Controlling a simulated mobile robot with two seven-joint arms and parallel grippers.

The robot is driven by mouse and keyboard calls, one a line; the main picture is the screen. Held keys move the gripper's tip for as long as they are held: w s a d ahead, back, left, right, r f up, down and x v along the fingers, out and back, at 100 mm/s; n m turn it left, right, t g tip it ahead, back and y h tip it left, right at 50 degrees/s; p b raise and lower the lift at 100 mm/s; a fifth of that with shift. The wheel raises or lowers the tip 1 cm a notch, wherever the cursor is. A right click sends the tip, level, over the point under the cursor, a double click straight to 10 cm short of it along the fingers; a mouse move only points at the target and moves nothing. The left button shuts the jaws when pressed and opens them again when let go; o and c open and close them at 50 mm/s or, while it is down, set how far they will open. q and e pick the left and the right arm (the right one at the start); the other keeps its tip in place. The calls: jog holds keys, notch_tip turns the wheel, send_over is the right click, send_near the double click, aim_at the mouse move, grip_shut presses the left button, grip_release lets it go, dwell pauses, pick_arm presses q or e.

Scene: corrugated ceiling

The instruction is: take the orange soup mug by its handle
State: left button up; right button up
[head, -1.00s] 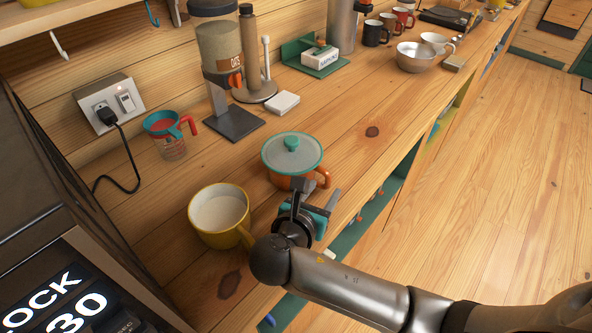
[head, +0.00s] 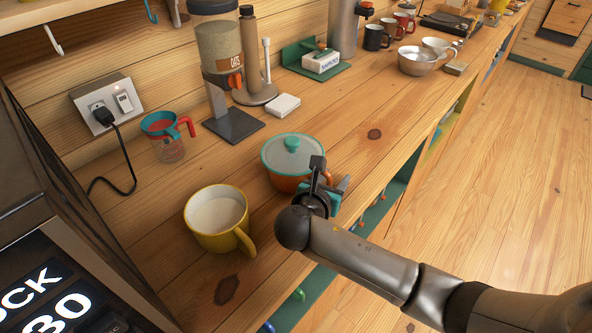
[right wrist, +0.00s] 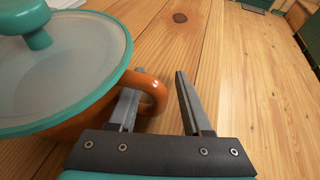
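The orange soup mug (head: 283,182) stands on the wooden counter with a teal-rimmed, pale lid and teal knob on it. In the right wrist view the mug (right wrist: 75,125) is at the left, its orange handle (right wrist: 158,92) pointing right toward my fingers. My right gripper (head: 331,172) is at the handle side of the mug and hides the handle in the head view. In the wrist view the right gripper (right wrist: 155,83) is open. Its left finger is at the handle loop, and the handle's outer part lies between the fingers. Contact cannot be told. My left gripper is not in view.
A yellow mug (head: 219,222) stands close on the near left. A measuring cup (head: 167,138) with a red handle and an oats dispenser (head: 219,60) stand behind. The counter (head: 350,110) is clear beyond the orange mug. Its front edge drops off to the right.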

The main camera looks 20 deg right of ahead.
grip_shut()
dwell(1.1)
jog(key=shift+r, duration=0.1)
